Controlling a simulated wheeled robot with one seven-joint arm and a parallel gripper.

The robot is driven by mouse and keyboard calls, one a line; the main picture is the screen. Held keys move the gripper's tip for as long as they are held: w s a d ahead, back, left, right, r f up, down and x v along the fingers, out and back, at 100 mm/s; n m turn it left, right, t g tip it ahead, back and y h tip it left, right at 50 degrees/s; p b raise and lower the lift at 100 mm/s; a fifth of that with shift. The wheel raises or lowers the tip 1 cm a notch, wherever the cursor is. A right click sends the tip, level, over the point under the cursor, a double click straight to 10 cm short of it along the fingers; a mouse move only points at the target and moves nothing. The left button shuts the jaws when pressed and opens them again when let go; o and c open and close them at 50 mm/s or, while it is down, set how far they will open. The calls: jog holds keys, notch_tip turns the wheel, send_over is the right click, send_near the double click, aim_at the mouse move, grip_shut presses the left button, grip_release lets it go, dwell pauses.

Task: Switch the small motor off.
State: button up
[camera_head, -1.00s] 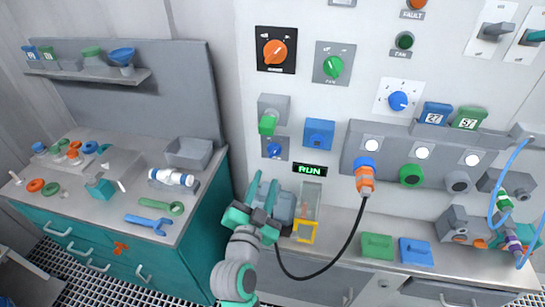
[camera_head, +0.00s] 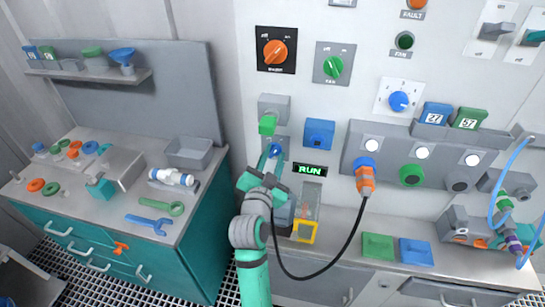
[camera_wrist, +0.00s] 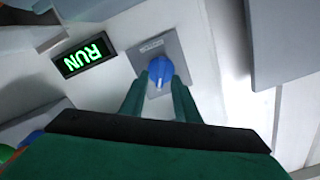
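The small motor's switch is a blue rotary knob (camera_wrist: 160,70) on a grey plate (camera_wrist: 174,48), close ahead in the wrist view. In the head view the knob (camera_head: 276,150) shows left of the RUN display. The display (camera_head: 310,170) is lit green and reads RUN; it also shows in the wrist view (camera_wrist: 82,54). My gripper (camera_wrist: 158,92) is open, with one finger on each side of the knob. I cannot tell whether the fingers touch it. In the head view my gripper (camera_head: 270,168) is in front of the knob's plate.
A grey box with a green handle (camera_head: 267,124) sits just above the knob. A blue box (camera_head: 319,133) is to its right. An orange plug (camera_head: 365,178) with a black cable hangs further right. Below, a clear-fronted unit with a yellow frame (camera_head: 303,232) stands on the ledge.

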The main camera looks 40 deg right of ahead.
grip_shut()
jog(key=shift+n, duration=0.3)
jog(key=n, duration=0.5)
jog(key=shift+w+a, duration=0.15)
jog(key=n, duration=0.6)
jog(key=shift+w+a+f, duration=0.15)
jog(key=shift+w+a, duration=0.05)
jog(key=shift+n, duration=0.3)
